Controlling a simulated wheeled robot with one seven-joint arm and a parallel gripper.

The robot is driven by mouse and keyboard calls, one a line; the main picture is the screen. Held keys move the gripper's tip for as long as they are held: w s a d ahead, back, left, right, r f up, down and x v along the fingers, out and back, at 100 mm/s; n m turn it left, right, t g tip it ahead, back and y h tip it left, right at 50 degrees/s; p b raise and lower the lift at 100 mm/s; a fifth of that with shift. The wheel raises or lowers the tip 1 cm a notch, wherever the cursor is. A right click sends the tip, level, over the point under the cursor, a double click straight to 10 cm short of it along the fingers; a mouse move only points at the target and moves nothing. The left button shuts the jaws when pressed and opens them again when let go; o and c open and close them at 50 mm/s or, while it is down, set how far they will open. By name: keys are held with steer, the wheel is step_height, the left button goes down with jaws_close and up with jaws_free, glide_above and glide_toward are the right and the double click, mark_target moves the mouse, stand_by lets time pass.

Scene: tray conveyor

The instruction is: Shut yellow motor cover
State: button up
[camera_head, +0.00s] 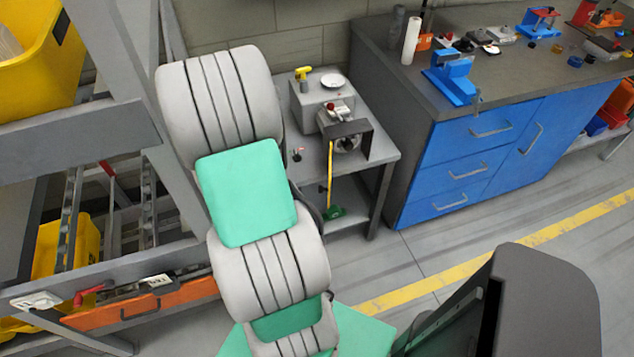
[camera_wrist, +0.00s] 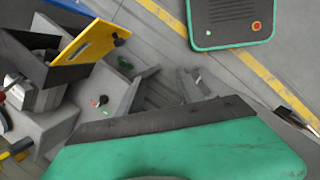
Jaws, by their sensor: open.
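The yellow motor cover (camera_head: 330,172) shows nearly edge-on in the head view, standing out from the dark square frame (camera_head: 347,128) around the grey motor (camera_head: 346,145). In the wrist view the yellow cover (camera_wrist: 84,44) is a flat plate swung open from the dark frame (camera_wrist: 28,62), with a black knob (camera_wrist: 122,39) near its outer end. My gripper (camera_wrist: 170,82) is open and empty, with its grey fingers apart. It is to the right of the cover in the wrist view and not touching it. My arm hides the gripper in the head view.
The motor stands on a grey bench (camera_head: 370,155) with a yellow-handled tool (camera_head: 302,75) and a white dish (camera_head: 333,80). A blue-drawer workbench (camera_head: 475,150) is at right. A shelf rack with yellow bins (camera_head: 40,55) is at left. Floor is open in front of the workbench.

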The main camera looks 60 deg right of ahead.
steer(key=s+d+f+n+g, duration=0.1)
steer(key=s+d+f+n, duration=0.3)
steer(key=d, duration=0.5)
steer(key=s+d+f, duration=0.1)
steer(key=s+f, duration=0.2)
steer(key=f, duration=0.3)
steer(key=shift+s+d+g+p, duration=0.15)
steer(key=shift+s+g+p, duration=0.15)
steer(key=shift+s, duration=0.1)
steer(key=shift+c, duration=0.3)
jaws_close()
